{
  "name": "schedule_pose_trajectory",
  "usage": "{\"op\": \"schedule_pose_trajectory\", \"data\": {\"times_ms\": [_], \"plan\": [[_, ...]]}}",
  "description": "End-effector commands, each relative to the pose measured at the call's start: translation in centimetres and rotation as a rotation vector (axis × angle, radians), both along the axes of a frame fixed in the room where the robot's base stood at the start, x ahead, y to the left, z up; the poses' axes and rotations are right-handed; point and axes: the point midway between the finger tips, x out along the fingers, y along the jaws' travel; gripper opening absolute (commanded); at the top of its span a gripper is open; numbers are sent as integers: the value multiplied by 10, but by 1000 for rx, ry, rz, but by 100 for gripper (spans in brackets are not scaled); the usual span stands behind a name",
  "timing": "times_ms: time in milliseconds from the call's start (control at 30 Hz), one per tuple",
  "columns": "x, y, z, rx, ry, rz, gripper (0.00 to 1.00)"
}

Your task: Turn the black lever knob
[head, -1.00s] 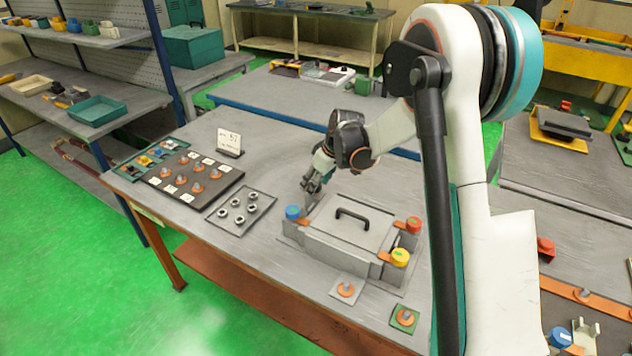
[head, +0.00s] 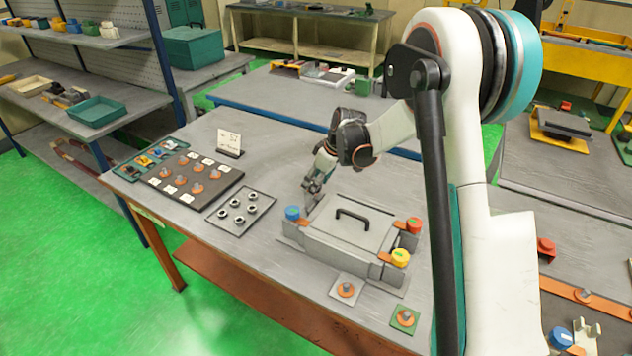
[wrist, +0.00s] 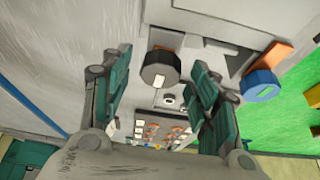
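A dark grey-black round knob (wrist: 160,70) shows in the wrist view, between the two fingers of my gripper (wrist: 157,78). The green-padded fingers stand apart, one on each side of the knob, with visible gaps. In the head view my gripper (head: 315,189) points down at the back left edge of the grey box (head: 347,220), close to the blue knob. The black knob is not clearly visible there; my gripper appears to hide it. I cannot tell any lever's angle.
A blue knob (head: 292,212) sits at the box's left corner, and red (head: 414,224) and yellow (head: 400,257) knobs at its right end. A black handle (head: 352,213) stands on the lid. A tray of rings (head: 259,202) and a dark parts board (head: 207,165) lie left. A card (head: 229,142) stands behind.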

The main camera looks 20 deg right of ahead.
Motion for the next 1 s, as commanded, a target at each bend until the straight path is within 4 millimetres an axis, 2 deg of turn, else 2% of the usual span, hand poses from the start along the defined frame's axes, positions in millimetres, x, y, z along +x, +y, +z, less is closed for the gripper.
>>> {"op": "schedule_pose_trajectory", "data": {"times_ms": [367, 467, 800, 1000], "plan": [[-2, -2, 6, 0, 0, -1, 57], [-5, -5, 18, 0, 0, -1, 57], [-24, -23, 80, 0, 1, -2, 57], [-31, -30, 104, 0, 0, -1, 57]]}}
